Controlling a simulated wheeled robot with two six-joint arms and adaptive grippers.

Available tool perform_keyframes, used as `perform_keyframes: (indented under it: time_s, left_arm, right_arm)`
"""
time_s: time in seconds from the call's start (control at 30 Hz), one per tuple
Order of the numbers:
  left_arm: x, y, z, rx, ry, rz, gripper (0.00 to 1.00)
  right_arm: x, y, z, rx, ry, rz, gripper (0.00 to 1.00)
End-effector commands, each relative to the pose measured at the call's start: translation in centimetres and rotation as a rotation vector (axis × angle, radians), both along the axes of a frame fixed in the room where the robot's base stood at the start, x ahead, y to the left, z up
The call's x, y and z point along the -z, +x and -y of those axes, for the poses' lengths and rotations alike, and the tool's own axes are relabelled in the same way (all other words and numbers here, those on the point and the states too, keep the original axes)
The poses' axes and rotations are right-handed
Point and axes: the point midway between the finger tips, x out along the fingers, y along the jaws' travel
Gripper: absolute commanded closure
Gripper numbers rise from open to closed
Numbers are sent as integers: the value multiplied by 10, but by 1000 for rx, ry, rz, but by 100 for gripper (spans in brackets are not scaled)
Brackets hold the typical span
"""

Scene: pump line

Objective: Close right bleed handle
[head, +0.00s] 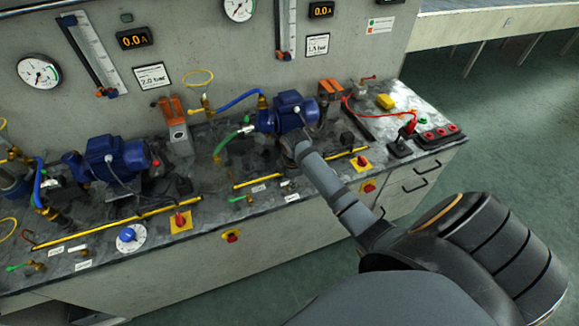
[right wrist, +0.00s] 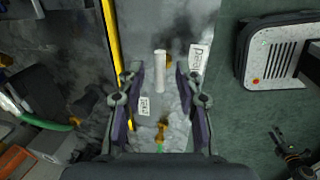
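My right gripper (head: 287,147) is above the bench front of the right pump in the head view. In the right wrist view my right gripper (right wrist: 160,100) is open, fingers apart, nothing clamped. A pale cylindrical handle (right wrist: 160,72) shows between and beyond the fingertips, with a brass fitting beside it. A small green-handled brass valve (head: 240,199) sits on the bench to the left; it shows in the wrist view (right wrist: 161,134) below the pale handle. The label text is too small to tell which is the bleed handle. My left gripper is not in view.
The blue right pump (head: 285,112) stands behind, with a green hose (head: 230,142). A yellow strip (head: 260,180) runs along the bench. Label plates (right wrist: 198,57), a red-yellow switch (head: 361,163) and the bench's front edge are near.

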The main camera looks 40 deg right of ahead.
Motion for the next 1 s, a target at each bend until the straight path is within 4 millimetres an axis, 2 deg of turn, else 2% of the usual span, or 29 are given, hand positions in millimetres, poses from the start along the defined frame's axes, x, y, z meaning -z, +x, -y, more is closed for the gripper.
perform_keyframes:
  time_s: [0.13,0.4,0.6,0.73,1.0]
  left_arm:
    - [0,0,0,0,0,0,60]
    - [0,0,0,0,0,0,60]
    - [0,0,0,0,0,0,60]
    - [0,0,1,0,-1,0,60]
    - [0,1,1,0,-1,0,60]
  right_arm:
    - [-15,-2,0,0,-1,3,65]
    - [-80,-14,-3,-1,-3,6,65]
    - [-110,-21,-5,0,-2,3,65]
    - [-117,-23,-6,0,0,0,65]
    - [-117,-23,-6,0,0,0,65]
